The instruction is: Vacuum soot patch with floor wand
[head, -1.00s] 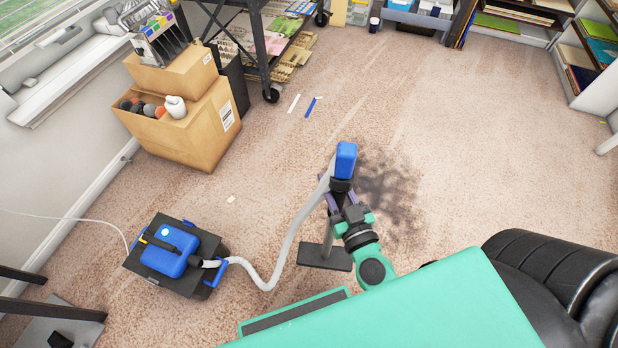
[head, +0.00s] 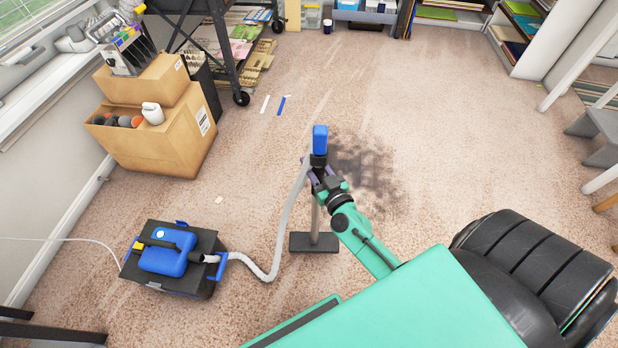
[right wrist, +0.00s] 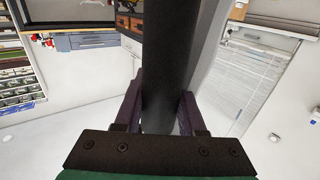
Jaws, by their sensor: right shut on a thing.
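The floor wand (head: 319,140) has a blue top, a grey tube and a flat dark floor head (head: 314,242). It stands roughly upright on the carpet. My right gripper (head: 322,180) is shut on the wand below its blue top. In the right wrist view the dark shaft (right wrist: 168,60) runs between the fingers of this gripper (right wrist: 160,112). The dark soot patch (head: 375,175) lies on the carpet to the right of and beyond the wand, partly hidden by my arm. A blue and black vacuum (head: 165,258) stands at left, joined by a grey hose (head: 280,235). My left gripper is out of view.
Cardboard boxes (head: 160,135) are stacked by the left wall, near a black wheeled cart (head: 240,98). A white cord (head: 60,239) runs left from the vacuum. Blue and white strips (head: 282,104) lie on the carpet. The carpet beyond the patch is clear.

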